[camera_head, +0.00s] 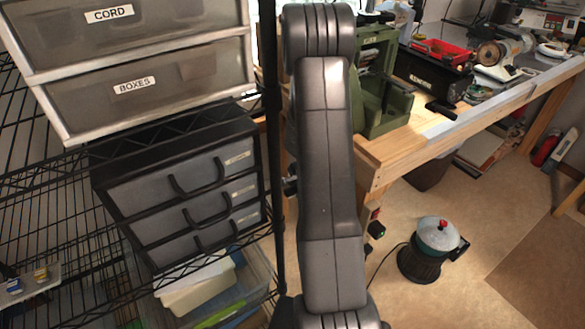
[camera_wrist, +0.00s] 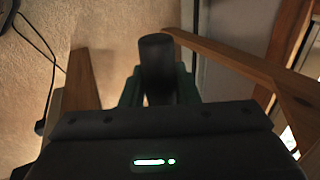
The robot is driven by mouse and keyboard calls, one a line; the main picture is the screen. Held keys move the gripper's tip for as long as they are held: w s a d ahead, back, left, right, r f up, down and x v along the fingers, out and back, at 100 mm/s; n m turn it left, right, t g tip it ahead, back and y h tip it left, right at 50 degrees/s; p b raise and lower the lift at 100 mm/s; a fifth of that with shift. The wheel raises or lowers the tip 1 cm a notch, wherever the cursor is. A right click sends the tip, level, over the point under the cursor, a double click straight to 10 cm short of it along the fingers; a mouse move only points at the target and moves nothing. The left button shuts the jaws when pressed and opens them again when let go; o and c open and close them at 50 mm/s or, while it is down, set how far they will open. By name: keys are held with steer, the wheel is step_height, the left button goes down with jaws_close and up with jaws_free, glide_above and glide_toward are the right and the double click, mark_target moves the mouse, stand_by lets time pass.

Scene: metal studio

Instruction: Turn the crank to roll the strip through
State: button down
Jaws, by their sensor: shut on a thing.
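The green rolling mill (camera_head: 384,112) stands on the near corner of the wooden bench, partly hidden behind my arm in the head view. My gripper is hidden behind my own arm there. In the wrist view my gripper (camera_wrist: 159,88) is shut, its green fingers on either side of a dark upright cylinder, which appears to be the crank handle (camera_wrist: 157,52). The rest of the crank is hidden. I cannot make out the strip in either view.
A short dark bar (camera_head: 441,108) lies on the wooden bench (camera_head: 470,116) right of the mill, near a black box (camera_head: 432,75). Wire shelving with drawers (camera_head: 190,180) stands left. A dark pot (camera_head: 431,250) is on the floor.

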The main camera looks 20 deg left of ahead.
steer(key=s+d+r+g+h+p, duration=0.1)
steer(key=s+d+g+h+p, duration=0.1)
steer(key=s+d, duration=0.9)
steer(key=shift+s+d, duration=0.25)
steer(key=shift+d, duration=0.75)
steer(key=c, duration=1.1)
jaws_free()
steer(key=shift+s+d, duration=0.1)
steer(key=shift+c, duration=0.2)
steer(key=p+v, duration=0.4)
steer(key=v, duration=1)
